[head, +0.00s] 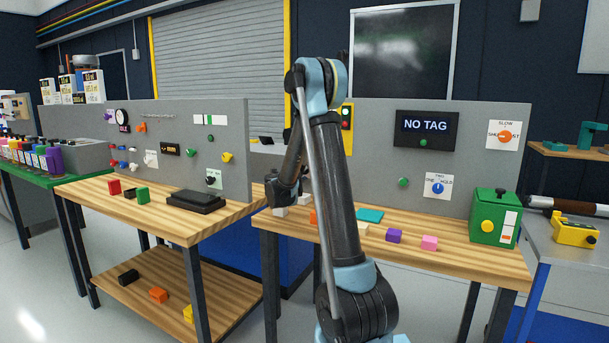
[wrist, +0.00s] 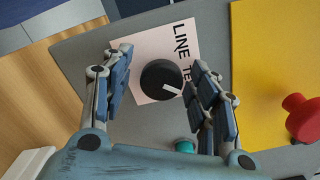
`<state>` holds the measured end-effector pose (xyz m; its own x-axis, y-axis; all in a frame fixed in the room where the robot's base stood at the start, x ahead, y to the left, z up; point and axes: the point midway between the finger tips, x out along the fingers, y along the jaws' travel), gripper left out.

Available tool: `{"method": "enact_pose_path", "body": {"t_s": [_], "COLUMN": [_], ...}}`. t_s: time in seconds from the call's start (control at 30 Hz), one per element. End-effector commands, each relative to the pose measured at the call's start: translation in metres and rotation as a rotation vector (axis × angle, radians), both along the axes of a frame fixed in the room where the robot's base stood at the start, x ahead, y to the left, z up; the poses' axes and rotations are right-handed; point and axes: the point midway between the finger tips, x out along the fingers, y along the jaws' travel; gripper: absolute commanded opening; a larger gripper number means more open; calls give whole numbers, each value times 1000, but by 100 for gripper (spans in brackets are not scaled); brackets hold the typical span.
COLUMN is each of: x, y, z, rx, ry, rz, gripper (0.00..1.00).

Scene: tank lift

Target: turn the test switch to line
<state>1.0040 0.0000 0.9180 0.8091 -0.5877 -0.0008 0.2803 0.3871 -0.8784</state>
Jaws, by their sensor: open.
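The test switch is a black round knob (wrist: 160,77) on a pale label plate (wrist: 150,50) in the wrist view. LINE reads on the plate, and a second word beginning TE is partly covered by a finger. The knob's white pointer points toward that second word, away from LINE. My gripper (wrist: 160,62) is open, with one finger on each side of the knob. The left finger is apart from it; the right is close, and I cannot tell whether it touches. In the head view my gripper (head: 282,193) is beside my arm, and the switch is not seen there.
In the wrist view a yellow board (wrist: 265,60) with a red knob-like part (wrist: 303,118) lies right of the switch. A teal round part (wrist: 185,146) is close below the right finger. In the head view, blocks lie on the wooden bench (head: 450,256).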

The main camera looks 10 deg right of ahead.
Motion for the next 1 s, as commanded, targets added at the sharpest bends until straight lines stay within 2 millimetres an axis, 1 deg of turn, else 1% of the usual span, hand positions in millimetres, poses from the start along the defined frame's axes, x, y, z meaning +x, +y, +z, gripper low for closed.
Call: {"method": "enact_pose_path", "body": {"t_s": [0.1, 0.13, 0.17, 0.2, 0.27, 0.3, 0.33, 0.4, 0.43, 0.5, 0.73, 1.0], "x": [0, 0, 0, 0, 0, 0, 0, 0, 0, 0, 0, -1], "y": [0, 0, 0, 0, 0, 0, 0, 0, -6, -2, 0, 1], "z": [0, 0, 0, 0, 0, 0, 0, 0, 0, 0, -1, -1], "rx": [0, 0, 0, 0, 0, 0, 0, 1, 1, 0, -32, -166], "ry": [0, 0, 0, 0, 0, 0, 0, 1, 1, 1, 25, 123], "rz": [0, 0, 0, 0, 0, 0, 0, 0, -2, 0, 0, 1], "gripper": [54, 52, 45, 36, 22, 13, 9, 9, 9, 10, 9, 9]}}
